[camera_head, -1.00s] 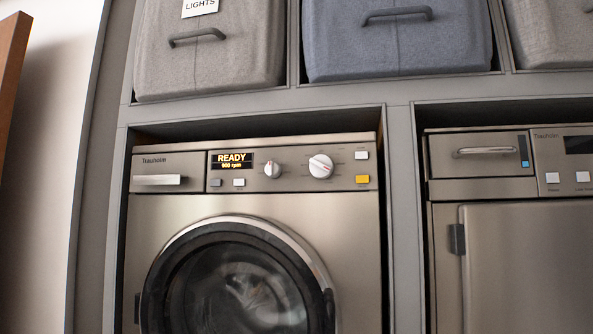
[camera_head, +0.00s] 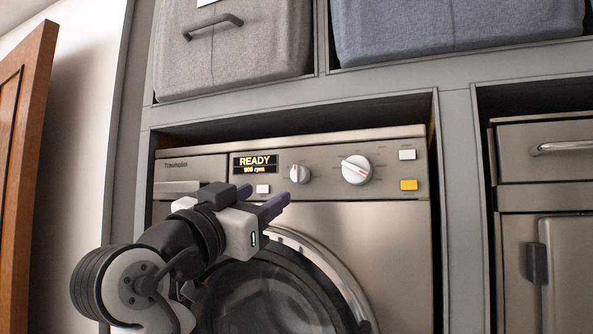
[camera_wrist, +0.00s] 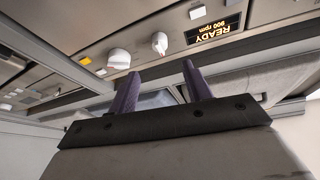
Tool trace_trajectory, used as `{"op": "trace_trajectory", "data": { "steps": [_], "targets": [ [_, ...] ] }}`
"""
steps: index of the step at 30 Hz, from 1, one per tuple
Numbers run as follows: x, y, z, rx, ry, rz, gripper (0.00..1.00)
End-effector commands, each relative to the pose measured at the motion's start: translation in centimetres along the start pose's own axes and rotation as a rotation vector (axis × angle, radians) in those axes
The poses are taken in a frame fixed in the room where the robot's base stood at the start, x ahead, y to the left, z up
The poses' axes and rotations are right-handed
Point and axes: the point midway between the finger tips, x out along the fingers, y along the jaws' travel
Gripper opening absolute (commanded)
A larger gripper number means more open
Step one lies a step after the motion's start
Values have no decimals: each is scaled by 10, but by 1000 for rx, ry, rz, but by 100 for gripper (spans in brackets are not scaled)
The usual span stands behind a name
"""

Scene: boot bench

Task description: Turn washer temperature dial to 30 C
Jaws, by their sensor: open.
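The washer (camera_head: 330,225) has two white dials on its front panel. The small dial (camera_head: 300,173) is just right of the lit display, with a red mark near its top; it also shows in the wrist view (camera_wrist: 159,43). The large dial (camera_head: 357,169) is further right and shows in the wrist view (camera_wrist: 118,58). I cannot read the dial labels. My gripper (camera_head: 266,195) is open and empty, with purple fingers pointing toward the panel, below and left of the small dial. In the wrist view my gripper (camera_wrist: 161,68) appears apart from both dials.
The display (camera_head: 255,164) reads READY with an rpm line. A white button (camera_head: 407,155) and a yellow button (camera_head: 409,185) are at the panel's right. Cloth bins (camera_head: 230,50) sit above. A second appliance (camera_head: 550,220) stands right, a wooden door (camera_head: 22,170) left.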

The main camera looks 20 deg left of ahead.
Motion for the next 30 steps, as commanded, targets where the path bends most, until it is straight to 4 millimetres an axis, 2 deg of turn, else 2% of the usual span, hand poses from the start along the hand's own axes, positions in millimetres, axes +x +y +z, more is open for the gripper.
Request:
{"op": "trace_trajectory", "data": {
  "steps": [1, 6, 12, 15, 20, 28, 30],
  "targets": [
    [14, 0, -4, -5, -2, 5, 49],
    [52, 0, -4, -4, -2, 3, 49],
    [86, -1, -3, -4, -1, 1, 49],
    [97, -1, -2, -3, 0, 0, 49],
    [104, -1, 0, -2, 0, -2, 49],
    [105, -1, 0, -1, 0, -2, 49],
    [105, -1, 0, -1, 0, -2, 40]
  ]
}}
